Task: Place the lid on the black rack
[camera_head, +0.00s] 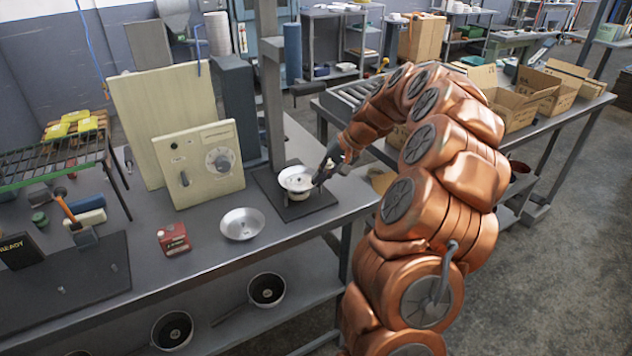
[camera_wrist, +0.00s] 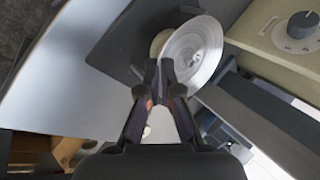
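A shallow, round, light metal lid (camera_head: 296,178) is at the dark square plate (camera_head: 318,203) on the bench, above a small pale round base. In the wrist view the lid (camera_wrist: 193,52) looks like a pale disc, offset from the rounded piece beneath it. My gripper (camera_head: 324,173) is at the lid's right side. In the wrist view my gripper's fingertips (camera_wrist: 159,72) are close together at the lid's rim and appear shut on it; the exact contact is hidden. The black wire rack (camera_head: 40,165) stands at the left of the bench, with yellow items on its far part.
A silver round dish (camera_head: 242,224) and a red can (camera_head: 174,239) lie on the bench in front of a beige control box (camera_head: 200,165). A dark post (camera_head: 270,90) rises behind the plate. Tools lie near the rack. Black pans (camera_head: 267,289) are on the lower shelf.

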